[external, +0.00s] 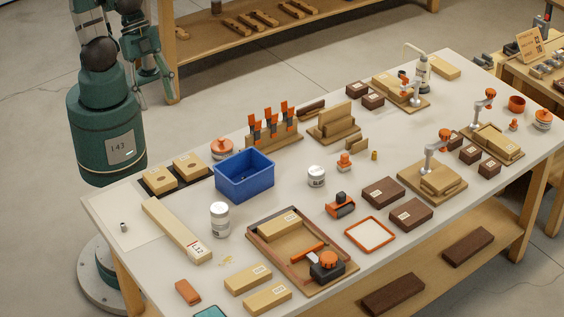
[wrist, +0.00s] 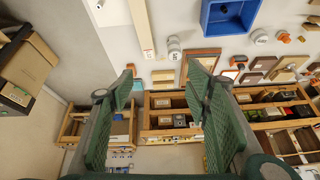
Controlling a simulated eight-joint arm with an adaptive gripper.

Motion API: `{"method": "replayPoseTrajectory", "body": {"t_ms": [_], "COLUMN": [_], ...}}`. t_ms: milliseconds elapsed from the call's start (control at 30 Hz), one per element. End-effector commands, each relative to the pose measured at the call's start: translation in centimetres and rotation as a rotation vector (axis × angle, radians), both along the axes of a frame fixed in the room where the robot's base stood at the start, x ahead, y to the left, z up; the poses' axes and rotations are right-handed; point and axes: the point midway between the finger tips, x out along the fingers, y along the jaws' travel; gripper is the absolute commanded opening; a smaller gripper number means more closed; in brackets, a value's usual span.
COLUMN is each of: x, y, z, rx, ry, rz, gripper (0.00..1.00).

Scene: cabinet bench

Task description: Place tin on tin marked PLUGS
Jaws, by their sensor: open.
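A white tin (external: 220,219) with a grey label band stands on the bench near its left front. A second, shorter-looking white tin (external: 316,177) stands right of the blue bin. The tins also show in the wrist view, one near the top middle (wrist: 174,48) and one below the blue bin (wrist: 260,37). The lettering is too small to read, so I cannot tell which is marked PLUGS. My gripper (wrist: 162,80) is open, its green fingers wide apart with nothing between them. It is apart from both tins.
A blue bin (external: 244,178) stands behind and between the tins. A long wooden block (external: 177,230) lies left of the nearer tin. A wooden tray (external: 264,234) with tools lies to its right. An orange-rimmed frame (external: 370,234) and dark boxes lie farther right.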

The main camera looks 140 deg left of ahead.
Motion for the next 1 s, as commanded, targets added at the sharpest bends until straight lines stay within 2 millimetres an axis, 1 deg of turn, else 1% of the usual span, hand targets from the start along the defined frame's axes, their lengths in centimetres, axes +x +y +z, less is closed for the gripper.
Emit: {"method": "replayPoseTrajectory", "body": {"t_ms": [33, 200, 433, 600, 1000], "x": [-0.7, -2.7, -4.7, -5.4, -5.5], "y": [-0.1, -0.4, -0.8, -0.9, -0.9], "z": [0.0, 0.1, 0.0, 0.0, 0.0], "rx": [-0.004, -0.02, -0.041, -0.049, -0.052], "ry": [-0.013, -0.054, -0.102, -0.12, -0.124], "rz": [0.006, 0.028, 0.053, 0.061, 0.064], "gripper": [0.48, 0.48, 0.48, 0.48, 0.48]}}
